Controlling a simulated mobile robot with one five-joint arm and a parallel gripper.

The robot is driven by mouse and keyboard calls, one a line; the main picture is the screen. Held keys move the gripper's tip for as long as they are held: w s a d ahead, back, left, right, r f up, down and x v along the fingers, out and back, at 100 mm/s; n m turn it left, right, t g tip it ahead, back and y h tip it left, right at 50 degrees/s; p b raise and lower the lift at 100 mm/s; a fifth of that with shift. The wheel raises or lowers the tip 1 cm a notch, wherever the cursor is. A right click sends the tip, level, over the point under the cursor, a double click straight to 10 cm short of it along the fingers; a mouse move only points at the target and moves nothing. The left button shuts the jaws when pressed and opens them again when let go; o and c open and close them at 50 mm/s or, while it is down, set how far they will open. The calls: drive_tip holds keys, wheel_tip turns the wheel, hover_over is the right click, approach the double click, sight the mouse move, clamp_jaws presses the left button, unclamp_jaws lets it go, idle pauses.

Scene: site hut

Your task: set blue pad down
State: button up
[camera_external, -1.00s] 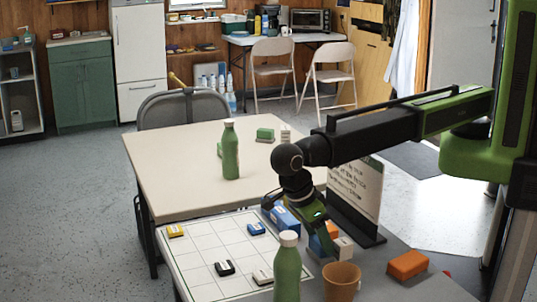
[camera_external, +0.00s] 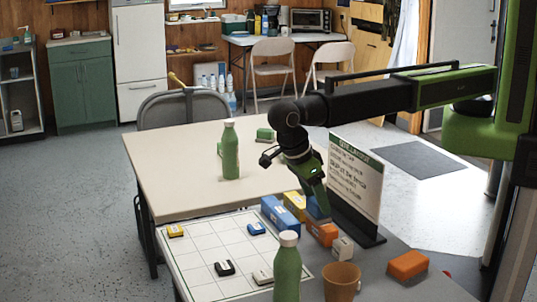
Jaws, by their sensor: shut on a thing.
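My gripper (camera_external: 315,196) points down over the back right part of the table group, in front of the sign. It is shut on the blue pad (camera_external: 318,209), which shows just below the fingers. The pad is partly hidden by the fingers, and its gap to the blocks below is hard to judge. An orange block (camera_external: 322,233) lies just below it in the picture, and a yellow block (camera_external: 295,204) is to its left.
A larger blue block (camera_external: 280,215) and a white block (camera_external: 343,248) are close by. The sign (camera_external: 355,185) stands right behind. A gridded board (camera_external: 205,257) holds several small blocks. A green bottle (camera_external: 287,270), a brown cup (camera_external: 341,281) and an orange block (camera_external: 408,265) stand in front.

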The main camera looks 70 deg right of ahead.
drive_tip(key=w+d+r+p, duration=0.2)
drive_tip(key=d+r, duration=0.1)
drive_tip(key=d, duration=0.2)
drive_tip(key=shift+w+r, duration=0.15)
